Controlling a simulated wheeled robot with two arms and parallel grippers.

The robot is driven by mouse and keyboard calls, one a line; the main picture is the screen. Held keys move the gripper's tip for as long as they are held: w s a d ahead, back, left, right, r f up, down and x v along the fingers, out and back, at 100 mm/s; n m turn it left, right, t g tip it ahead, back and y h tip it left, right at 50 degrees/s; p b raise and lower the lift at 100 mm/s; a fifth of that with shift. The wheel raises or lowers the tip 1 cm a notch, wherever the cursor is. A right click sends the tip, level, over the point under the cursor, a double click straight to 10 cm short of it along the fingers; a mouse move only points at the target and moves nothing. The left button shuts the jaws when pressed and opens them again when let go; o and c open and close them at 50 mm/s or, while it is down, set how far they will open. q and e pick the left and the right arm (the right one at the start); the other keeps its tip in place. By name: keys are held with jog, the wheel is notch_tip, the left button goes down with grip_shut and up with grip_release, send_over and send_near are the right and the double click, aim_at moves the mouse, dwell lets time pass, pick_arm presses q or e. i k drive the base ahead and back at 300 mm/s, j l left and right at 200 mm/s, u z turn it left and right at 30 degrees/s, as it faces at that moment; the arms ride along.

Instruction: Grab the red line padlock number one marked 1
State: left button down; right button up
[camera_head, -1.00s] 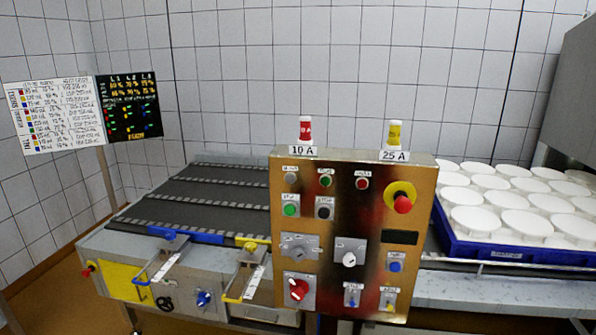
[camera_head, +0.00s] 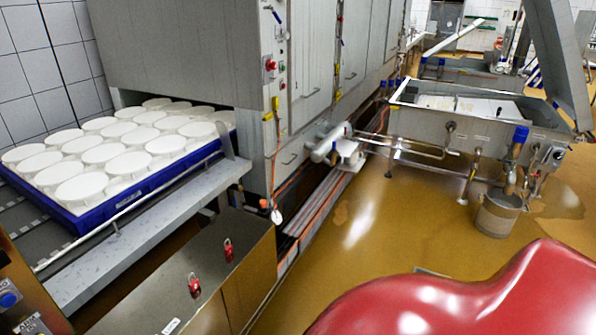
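Two small red padlocks are on top of a brown-grey metal cabinet (camera_head: 150,265) at the lower left. The nearer padlock (camera_head: 194,286) is closer to the front edge, and the farther padlock (camera_head: 228,251) stands behind it to the right. They are apart from each other. Small pale marks show on them, but I cannot read any number, so I cannot tell which is marked 1. A white label (camera_head: 171,326) lies on the cabinet top near the nearer padlock. Neither of my grippers is in view.
A blue tray (camera_head: 140,187) of white round moulds sits on the conveyor left of the cabinet. A tall grey machine (camera_head: 300,90) stands behind. A steel vat (camera_head: 470,125) and bucket (camera_head: 497,215) are at the right. The wet brown floor (camera_head: 350,235) between is open.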

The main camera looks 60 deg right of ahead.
aim_at(228, 251)
jog(key=z, duration=1.2)
jog(key=i+l+u, duration=0.4)
jog(key=i, duration=0.3)
jog(key=i+l+u, duration=0.4)
jog(key=i, duration=0.25)
jog(key=l, duration=0.1)
